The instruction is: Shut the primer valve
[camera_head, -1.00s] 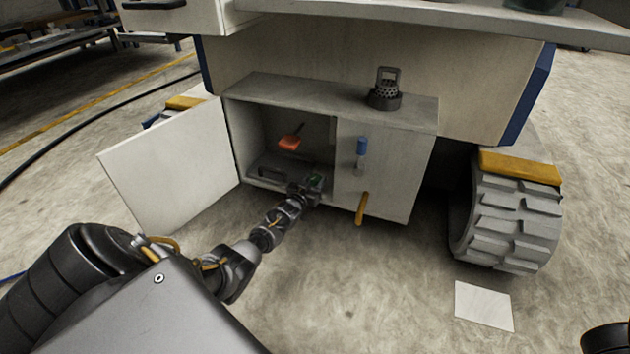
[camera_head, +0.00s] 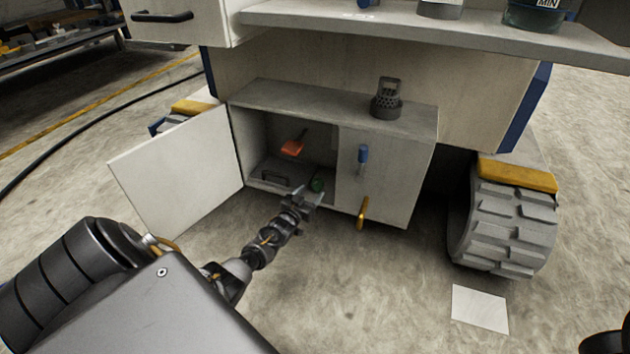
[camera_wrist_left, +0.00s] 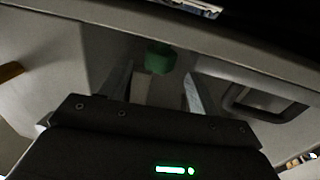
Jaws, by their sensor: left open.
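A green round knob (camera_head: 317,184) is low inside the open cabinet (camera_head: 283,95), near its floor and front. I take it for the primer valve, though no label is readable. My left gripper (camera_head: 307,198) is at the cabinet's lower front edge, just short of the knob. In the left wrist view the left gripper (camera_wrist_left: 158,88) is open, and the green knob (camera_wrist_left: 161,57) shows beyond the gap between its fingers. I see no contact.
An orange handle (camera_head: 292,148) and a dark bar handle (camera_head: 275,177) are inside the cabinet. A white door (camera_head: 178,172) stands open at left. A blue handle (camera_head: 363,154) and a yellow lever (camera_head: 362,212) are on the right front panel.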

